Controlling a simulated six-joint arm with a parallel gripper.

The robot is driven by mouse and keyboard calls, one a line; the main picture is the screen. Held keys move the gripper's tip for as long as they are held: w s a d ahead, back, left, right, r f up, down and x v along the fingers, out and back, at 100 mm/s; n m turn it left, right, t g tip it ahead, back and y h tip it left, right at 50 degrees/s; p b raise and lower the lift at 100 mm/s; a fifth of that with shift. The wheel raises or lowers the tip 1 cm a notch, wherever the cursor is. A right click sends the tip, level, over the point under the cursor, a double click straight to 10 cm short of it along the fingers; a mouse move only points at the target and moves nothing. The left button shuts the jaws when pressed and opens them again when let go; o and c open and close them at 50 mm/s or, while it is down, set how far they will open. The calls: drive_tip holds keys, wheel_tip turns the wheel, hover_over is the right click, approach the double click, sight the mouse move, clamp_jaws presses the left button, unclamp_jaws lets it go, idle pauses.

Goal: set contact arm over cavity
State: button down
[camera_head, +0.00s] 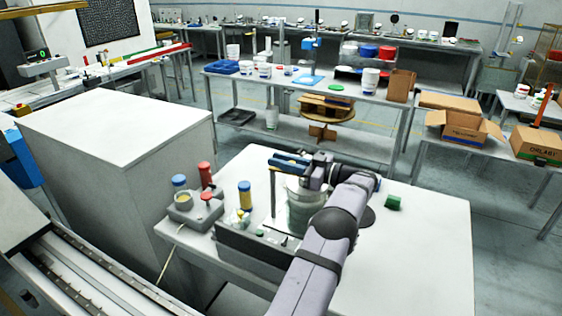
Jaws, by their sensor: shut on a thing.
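My gripper (284,160) is above the near table, close to the top of a thin upright post (272,196). Its blue fingers are closed around a small, partly hidden piece, which appears to be the contact arm. A pale green, see-through round vessel (303,212) stands below and to the right of the fingers, partly covered by my arm. A long dark grey fixture (255,246) lies in front of the post. The cavity cannot be made out at this size.
The table's right side (430,250) is clear.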

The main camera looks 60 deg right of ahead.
drive_tip(key=c, duration=1.7)
unclamp_jaws()
drive_tip(key=shift+w+r, duration=0.1)
drive_tip(key=shift+r, duration=0.05)
drive_tip(key=shift+o, duration=0.2)
drive_tip(key=shift+s+b, duration=0.4)
drive_tip(key=shift+s, duration=0.25)
drive_tip(key=shift+s+b, duration=1.15)
drive_tip(key=shift+s, duration=1.9)
